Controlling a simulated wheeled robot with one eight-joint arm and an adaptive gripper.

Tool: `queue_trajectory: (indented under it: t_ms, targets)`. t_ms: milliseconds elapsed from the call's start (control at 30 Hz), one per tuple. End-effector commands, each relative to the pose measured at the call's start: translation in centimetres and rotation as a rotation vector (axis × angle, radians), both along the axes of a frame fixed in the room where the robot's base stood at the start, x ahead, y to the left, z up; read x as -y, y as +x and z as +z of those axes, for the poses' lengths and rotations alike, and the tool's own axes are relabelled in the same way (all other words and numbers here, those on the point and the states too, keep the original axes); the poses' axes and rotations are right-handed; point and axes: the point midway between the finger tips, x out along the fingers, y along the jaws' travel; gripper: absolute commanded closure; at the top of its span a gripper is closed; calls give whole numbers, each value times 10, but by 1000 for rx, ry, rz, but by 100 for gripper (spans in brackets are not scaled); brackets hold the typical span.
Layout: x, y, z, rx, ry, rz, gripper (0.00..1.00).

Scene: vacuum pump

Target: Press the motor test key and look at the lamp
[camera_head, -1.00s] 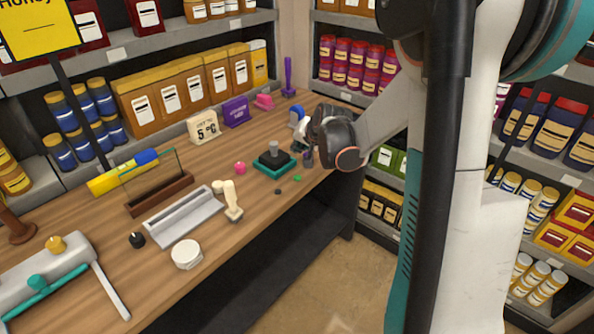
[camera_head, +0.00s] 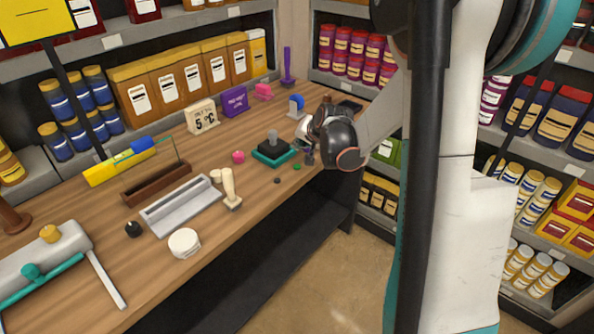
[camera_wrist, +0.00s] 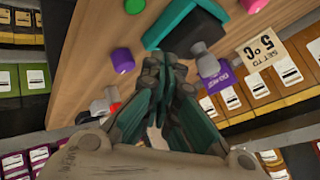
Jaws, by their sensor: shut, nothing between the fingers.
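My gripper (camera_head: 307,146) is shut and empty over the right end of the wooden counter; its fingers fill the middle of the wrist view (camera_wrist: 160,100). I cannot tell for certain which part is the motor test key or which is the lamp. A teal base with a black block (camera_head: 271,151) and grey knob stands just left of my gripper. A small green round piece (camera_head: 297,167) and a dark one (camera_head: 277,180) lie in front of it. A pink round piece (camera_head: 238,157) sits to its left.
A 5 °C sign (camera_head: 202,117), a purple box (camera_head: 235,101) and a blue-topped piece (camera_head: 296,104) stand towards the back. A grey tray (camera_head: 180,206) and a cream handled piece (camera_head: 230,190) lie left. Stocked shelves line the back and right. Open floor (camera_head: 320,260) lies in front.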

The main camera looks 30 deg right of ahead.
Motion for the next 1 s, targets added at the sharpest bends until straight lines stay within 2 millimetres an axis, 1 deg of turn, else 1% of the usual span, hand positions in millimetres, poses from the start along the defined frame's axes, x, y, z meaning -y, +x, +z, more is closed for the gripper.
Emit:
queue_trajectory:
  t_ms: [33,100,200,333,500,1000]
  targets:
    - [0,0,-12,0,0,0,100]
    - [0,0,-21,0,0,0,100]
    - [0,0,-35,0,0,0,100]
    - [0,0,-46,0,0,0,100]
    - [0,0,-51,0,0,0,100]
    - [0,0,-50,0,0,0,100]
